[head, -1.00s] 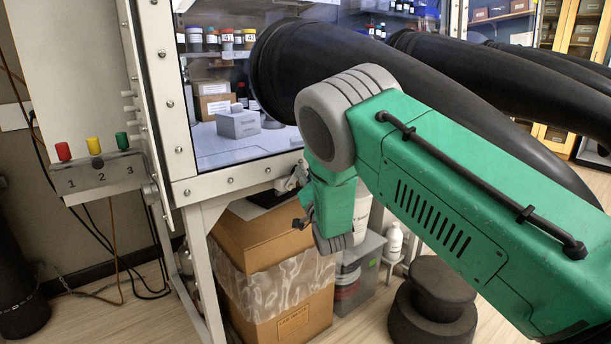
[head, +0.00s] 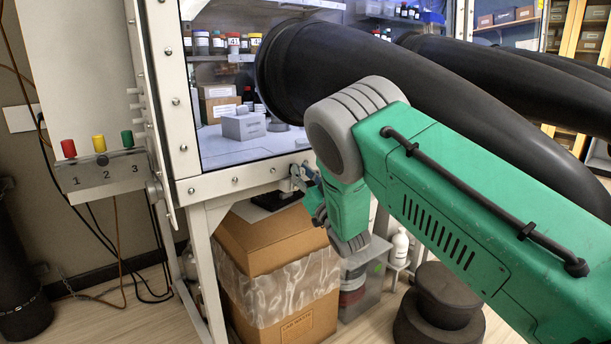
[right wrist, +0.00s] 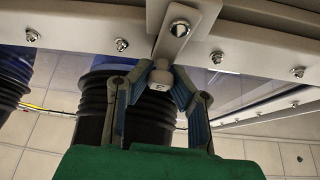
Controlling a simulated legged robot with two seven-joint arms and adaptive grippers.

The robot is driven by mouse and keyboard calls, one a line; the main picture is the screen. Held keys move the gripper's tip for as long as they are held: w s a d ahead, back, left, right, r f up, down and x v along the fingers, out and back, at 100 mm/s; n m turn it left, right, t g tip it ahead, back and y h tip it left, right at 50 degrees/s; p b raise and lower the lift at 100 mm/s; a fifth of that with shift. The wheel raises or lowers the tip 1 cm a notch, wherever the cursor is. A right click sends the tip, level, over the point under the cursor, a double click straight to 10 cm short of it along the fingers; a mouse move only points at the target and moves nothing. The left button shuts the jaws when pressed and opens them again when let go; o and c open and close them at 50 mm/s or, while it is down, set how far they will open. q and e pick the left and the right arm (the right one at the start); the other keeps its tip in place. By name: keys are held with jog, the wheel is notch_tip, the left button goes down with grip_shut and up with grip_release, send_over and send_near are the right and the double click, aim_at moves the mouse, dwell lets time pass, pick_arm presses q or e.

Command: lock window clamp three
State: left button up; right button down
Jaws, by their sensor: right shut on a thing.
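The window clamp (right wrist: 178,38) is a light metal bar bolted to the frame, with a pale knob (right wrist: 159,84) at its free end. The knob bears a small mark that I cannot read surely. In the right wrist view, my right gripper (right wrist: 163,76) has its blue-padded fingers shut on the knob, one on each side. In the head view my right gripper (head: 311,186) is at the window's lower frame, by the clamp (head: 298,177), partly hidden by its own wrist. My left gripper is not in view.
Black glove sleeves (head: 350,65) stick out from the window above my right arm. A box with red, yellow and green knobs (head: 105,175) numbered 1 to 3 hangs at left. Cardboard boxes (head: 262,240) and a dark stepped stool (head: 440,305) stand below.

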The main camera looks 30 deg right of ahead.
jog(key=shift+a+f+n+y, duration=0.6)
jog(key=shift+n+y, duration=0.2)
jog(key=shift+n, duration=0.3)
jog(key=c, duration=1.4)
grip_release()
jog(key=shift+r, duration=0.1)
jog(key=shift+o, duration=0.2)
jog(key=shift+w, duration=0.15)
jog(key=shift+r, duration=0.1)
jog(key=v, duration=1.2)
